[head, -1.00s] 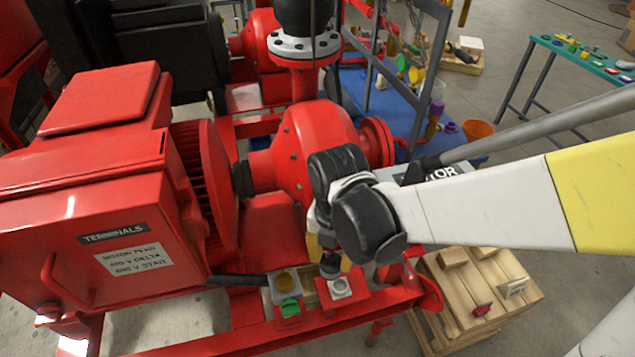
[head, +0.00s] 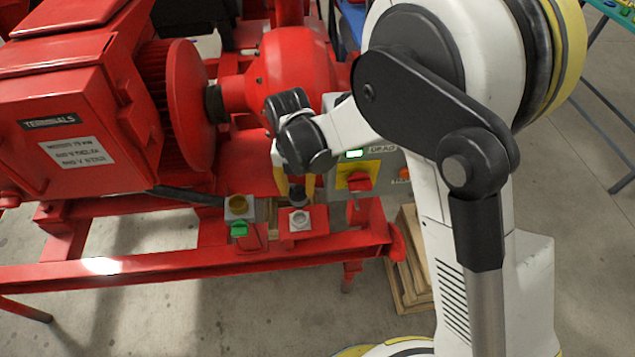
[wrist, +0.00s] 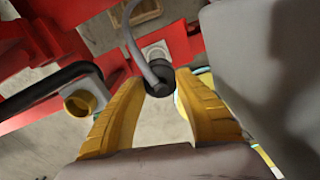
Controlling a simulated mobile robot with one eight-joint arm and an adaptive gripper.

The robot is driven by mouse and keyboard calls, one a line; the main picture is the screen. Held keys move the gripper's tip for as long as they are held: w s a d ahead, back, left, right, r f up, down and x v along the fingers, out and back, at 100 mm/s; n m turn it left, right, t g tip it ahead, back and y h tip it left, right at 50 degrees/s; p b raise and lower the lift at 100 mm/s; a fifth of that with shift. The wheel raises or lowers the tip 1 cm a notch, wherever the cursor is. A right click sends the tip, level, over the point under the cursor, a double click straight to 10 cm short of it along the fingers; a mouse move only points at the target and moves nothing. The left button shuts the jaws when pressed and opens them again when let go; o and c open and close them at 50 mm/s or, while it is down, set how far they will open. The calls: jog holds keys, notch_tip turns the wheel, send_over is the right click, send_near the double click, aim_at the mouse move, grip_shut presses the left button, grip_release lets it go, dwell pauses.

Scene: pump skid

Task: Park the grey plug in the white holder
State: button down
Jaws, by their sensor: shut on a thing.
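The grey plug (wrist: 160,80) is dark and round, with a grey cable looping away from it. My gripper (wrist: 161,95) is shut on it with yellow fingers. In the head view the plug (head: 298,198) shows small below my gripper (head: 297,186), just above and behind the white holder (head: 300,219). The holder is a pale square block with a round opening, on a red bracket. In the wrist view the holder (wrist: 156,50) lies partly behind the plug and cable. I cannot tell whether plug and holder touch.
Left of the holder is a grey socket box (head: 239,207) with a yellow ring and a green flap (head: 239,229). A black cable (head: 185,196) runs to it. A red skid rail (head: 170,268) passes in front. A panel with a yellow-backed red switch (head: 359,181) stands to the right.

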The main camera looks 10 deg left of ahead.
jog(key=shift+a+f+b, duration=0.25)
jog(key=shift+f+b, duration=0.15)
jog(key=shift+f, duration=0.45)
jog(key=shift+f+b, duration=1.3)
jog(key=shift+f, duration=0.75)
jog(key=shift+d+f+b, duration=0.1)
jog(key=shift+f+b, duration=1.35)
jog(key=shift+f, duration=0.3)
jog(key=c, duration=0.9)
grip_release()
jog(key=r, duration=1.2)
jog(key=shift+w+a, duration=0.15)
jog(key=shift+a, duration=0.05)
